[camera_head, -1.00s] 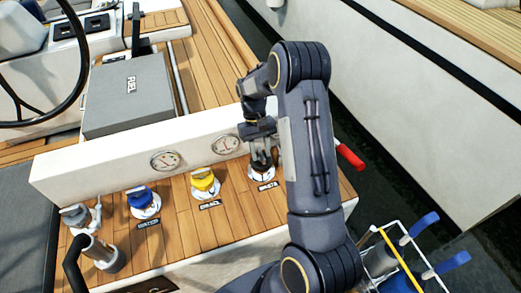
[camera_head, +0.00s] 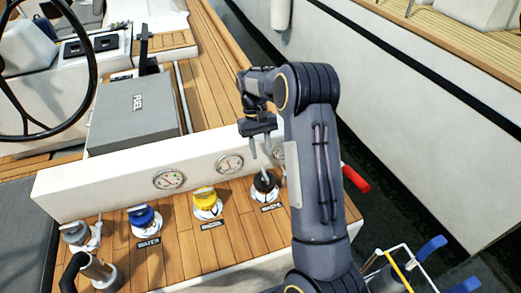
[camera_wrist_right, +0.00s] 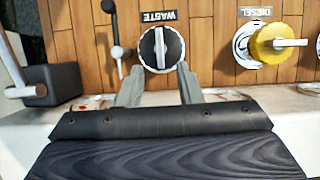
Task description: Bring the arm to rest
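My right gripper (camera_head: 260,145) hangs above the far right end of the wooden console, in front of the white gauge panel. Its two fingers are apart with nothing between them, and both also show in the right wrist view (camera_wrist_right: 158,88). The black WASTE knob (camera_head: 265,182) on its white base is just below the fingertips and apart from them. In the right wrist view the knob (camera_wrist_right: 160,47) lies beyond the fingers, its pale pointer running along the picture's height. My left gripper is out of view.
Yellow (camera_head: 205,197), blue (camera_head: 143,216) and grey (camera_head: 75,233) knobs line the console to the left. The gauge panel (camera_head: 110,187) stands behind them. A red handle (camera_head: 356,179) is right of my arm. A white rack (camera_head: 400,252) with blue handles is lower right.

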